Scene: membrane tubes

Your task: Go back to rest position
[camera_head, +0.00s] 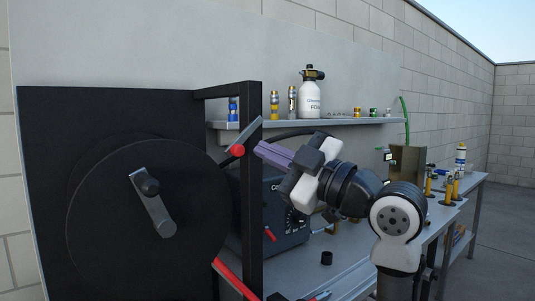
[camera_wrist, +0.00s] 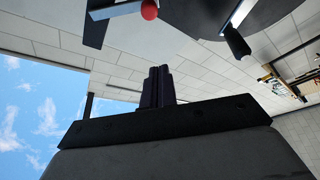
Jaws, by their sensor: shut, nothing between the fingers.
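My gripper (camera_head: 262,150) is in the middle of the head view, raised above the workbench and pointing left. Its purple fingers are together with nothing between them. The tip is close to a grey lever with a red ball knob (camera_head: 237,150) on the black frame; whether they touch is hard to tell. In the wrist view my shut fingers (camera_wrist: 158,72) appear dark at the centre, with the red knob (camera_wrist: 149,10) beyond them at the top.
A large black reel with a crank (camera_head: 150,200) fills the left. A black post (camera_head: 253,200) stands beside my gripper. A dark box with a dial (camera_head: 285,225) is on the bench (camera_head: 345,262). A shelf (camera_head: 350,122) behind holds a white foam bottle (camera_head: 311,98) and fittings.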

